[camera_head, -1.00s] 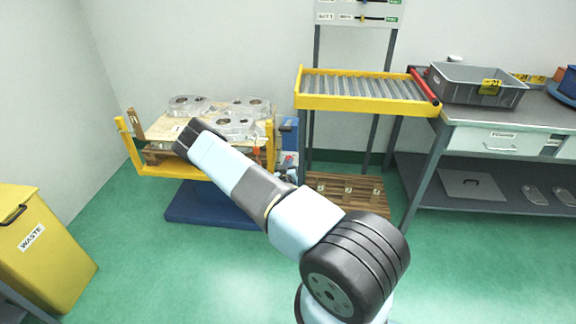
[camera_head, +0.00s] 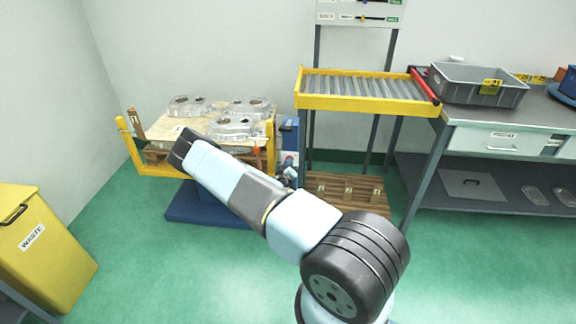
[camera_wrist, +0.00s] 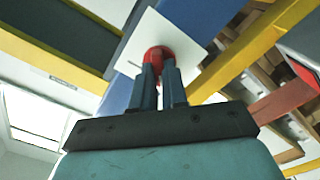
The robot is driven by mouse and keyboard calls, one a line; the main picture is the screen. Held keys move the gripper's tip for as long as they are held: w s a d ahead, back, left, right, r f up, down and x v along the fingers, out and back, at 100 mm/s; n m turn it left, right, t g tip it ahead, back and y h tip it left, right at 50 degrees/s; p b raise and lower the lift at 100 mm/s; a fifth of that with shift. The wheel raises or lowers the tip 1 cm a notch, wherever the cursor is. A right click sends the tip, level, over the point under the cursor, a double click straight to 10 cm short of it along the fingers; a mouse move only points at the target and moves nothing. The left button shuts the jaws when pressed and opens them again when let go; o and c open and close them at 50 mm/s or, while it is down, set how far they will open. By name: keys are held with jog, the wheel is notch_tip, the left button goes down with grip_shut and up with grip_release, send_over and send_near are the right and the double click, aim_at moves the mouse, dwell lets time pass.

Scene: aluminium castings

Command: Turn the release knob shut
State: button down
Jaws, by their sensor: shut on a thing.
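The release knob (camera_wrist: 158,54) is red and round, in front of a white plate (camera_wrist: 183,32) on a blue post (camera_wrist: 120,93) in the wrist view. My gripper (camera_wrist: 161,72) has both dark fingers closed on the knob. The fingers hide part of the knob, so its turned position cannot be told. In the head view my arm covers the gripper and the knob. The blue unit (camera_head: 289,135) shows beside the yellow-framed lift table (camera_head: 165,168), just beyond my forearm.
Clear castings (camera_head: 232,126) lie on a wooden board on the lift table. A yellow-railed roller conveyor (camera_head: 365,104) stands to the right, with a wooden pallet (camera_head: 345,190) below. A grey bin (camera_head: 478,86) sits on the bench. A yellow waste bin (camera_head: 45,245) stands left.

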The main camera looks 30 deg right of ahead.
jog(key=shift+w+a+f, duration=0.1)
jog(key=shift+a, duration=0.15)
jog(key=c, duration=1.5)
grip_release()
jog(key=o, duration=0.3)
jog(key=shift+d, duration=0.15)
jog(key=shift+o, duration=0.2)
jog(key=v, duration=1.3)
jog(key=shift+s+a, duration=0.3)
